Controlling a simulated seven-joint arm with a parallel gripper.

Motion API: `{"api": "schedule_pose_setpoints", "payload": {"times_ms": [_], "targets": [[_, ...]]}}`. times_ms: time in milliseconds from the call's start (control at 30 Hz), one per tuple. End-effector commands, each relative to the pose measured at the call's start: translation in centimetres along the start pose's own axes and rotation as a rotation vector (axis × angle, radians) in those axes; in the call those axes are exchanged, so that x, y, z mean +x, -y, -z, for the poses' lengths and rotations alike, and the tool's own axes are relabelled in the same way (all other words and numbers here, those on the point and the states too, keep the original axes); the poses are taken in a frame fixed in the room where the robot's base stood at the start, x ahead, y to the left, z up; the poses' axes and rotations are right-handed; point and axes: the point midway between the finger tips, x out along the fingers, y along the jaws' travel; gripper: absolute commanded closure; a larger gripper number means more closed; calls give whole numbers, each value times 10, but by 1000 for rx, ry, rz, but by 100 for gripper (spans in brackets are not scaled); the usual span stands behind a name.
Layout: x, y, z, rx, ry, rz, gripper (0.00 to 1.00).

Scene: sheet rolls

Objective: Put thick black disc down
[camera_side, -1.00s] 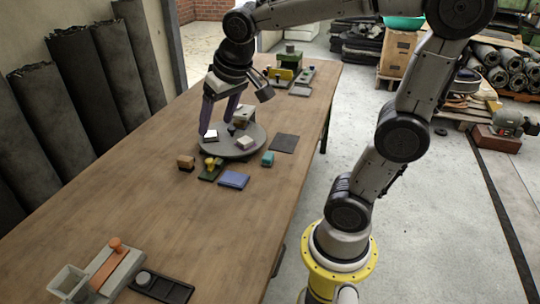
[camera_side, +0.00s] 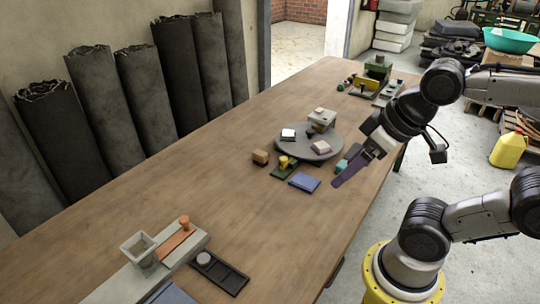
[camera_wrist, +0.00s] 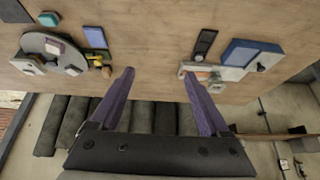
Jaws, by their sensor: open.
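My gripper (camera_side: 335,186) is open and empty, its purple fingers just right of a round grey turntable (camera_side: 300,149). In the wrist view the fingers (camera_wrist: 158,72) are spread with only bare tabletop between their tips. I cannot pick out a thick black disc for certain. A black tray (camera_side: 232,280) at the front holds a light grey disc (camera_side: 203,258).
A blue pad (camera_side: 304,182), a brown block (camera_side: 260,157) and a teal block (camera_side: 342,165) lie by the turntable. A grey fixture with an orange knob (camera_side: 184,222) stands in front. Dark rolls (camera_side: 110,110) lean on the wall. The middle of the table is clear.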

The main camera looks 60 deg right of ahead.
Motion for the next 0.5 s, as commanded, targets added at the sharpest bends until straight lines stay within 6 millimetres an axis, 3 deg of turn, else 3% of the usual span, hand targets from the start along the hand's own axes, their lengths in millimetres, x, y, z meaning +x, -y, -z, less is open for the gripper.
{"api": "schedule_pose_setpoints", "payload": {"times_ms": [167,333,500], "targets": [[-4,-3,7,124,-20,-11,20],[-26,-12,54,304,-105,-41,20],[-34,-26,108,469,-141,-81,20]]}}
